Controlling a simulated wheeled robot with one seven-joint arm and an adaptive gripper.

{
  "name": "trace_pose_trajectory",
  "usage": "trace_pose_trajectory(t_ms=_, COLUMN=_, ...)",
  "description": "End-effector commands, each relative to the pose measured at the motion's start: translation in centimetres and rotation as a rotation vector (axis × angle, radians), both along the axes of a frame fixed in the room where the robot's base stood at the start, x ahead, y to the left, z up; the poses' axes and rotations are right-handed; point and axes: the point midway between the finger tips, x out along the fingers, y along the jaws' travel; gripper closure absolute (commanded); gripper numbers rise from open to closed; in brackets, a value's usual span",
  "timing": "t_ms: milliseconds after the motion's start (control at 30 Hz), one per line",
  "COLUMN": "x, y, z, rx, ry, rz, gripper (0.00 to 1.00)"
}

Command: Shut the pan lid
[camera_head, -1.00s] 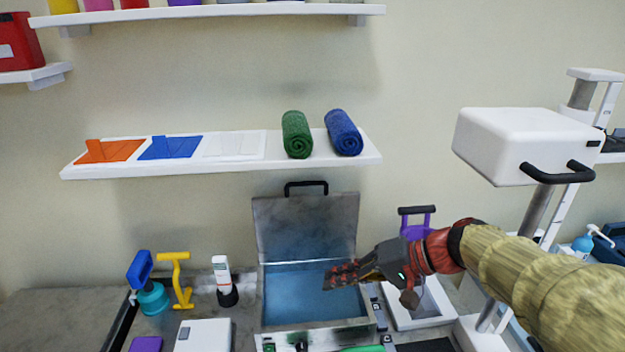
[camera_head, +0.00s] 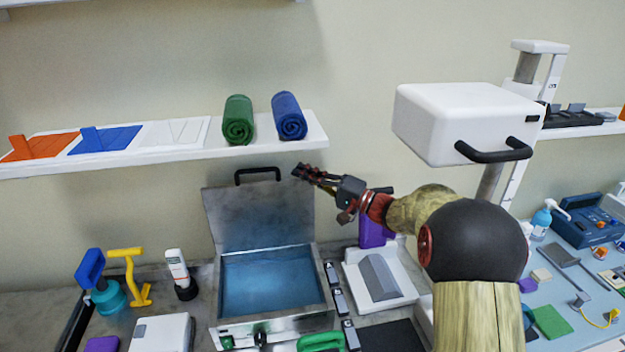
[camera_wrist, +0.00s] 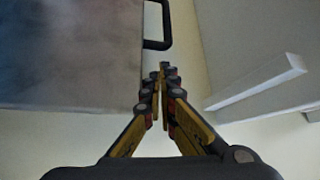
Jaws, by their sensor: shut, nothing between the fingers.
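The pan (camera_head: 330,296) is a metal box on the counter with blue water-like content inside. Its grey lid (camera_head: 258,218) stands open, upright at the back, with a black handle (camera_head: 257,172) on its top edge. In the wrist view the lid (camera_wrist: 70,50) fills the upper left and its handle (camera_wrist: 158,25) shows at top centre. My gripper (camera_head: 302,171) is shut and empty, near the lid's upper right corner, to the right of the handle. In the wrist view its fingertips (camera_wrist: 163,72) appear beside the lid's edge; I cannot tell whether they touch it.
A wall shelf (camera_head: 180,150) with a green towel (camera_head: 238,120) and a blue towel (camera_head: 289,116) runs just above the lid. A white box-shaped unit with a black handle (camera_head: 465,115) stands to the right. A white tray (camera_head: 404,281) sits right of the pan.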

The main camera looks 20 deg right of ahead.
Motion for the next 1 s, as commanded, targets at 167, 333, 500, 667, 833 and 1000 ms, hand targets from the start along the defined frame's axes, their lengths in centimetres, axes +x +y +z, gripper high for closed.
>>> trace_pose_trajectory(t_ms=167, x=2.0, y=1.8, z=0.5, rx=-0.002, ry=0.0, rz=0.003, gripper=1.0)
trace_pose_trajectory(t_ms=333, x=3.1, y=2.7, z=0.8, rx=0.0, ry=0.0, rz=0.001, gripper=1.0)
trace_pose_trajectory(t_ms=500, x=3.3, y=2.8, z=0.9, rx=0.0, ry=0.0, rz=0.0, gripper=1.0)
trace_pose_trajectory(t_ms=667, x=3.3, y=2.8, z=0.9, rx=0.0, ry=0.0, rz=0.0, gripper=1.0)
trace_pose_trajectory(t_ms=833, x=3.3, y=2.7, z=0.8, rx=-0.001, ry=-0.005, rz=0.0, gripper=1.0)
trace_pose_trajectory(t_ms=1000, x=3.1, y=1.8, z=0.7, rx=-0.008, ry=-0.039, rz=-0.001, gripper=1.0)
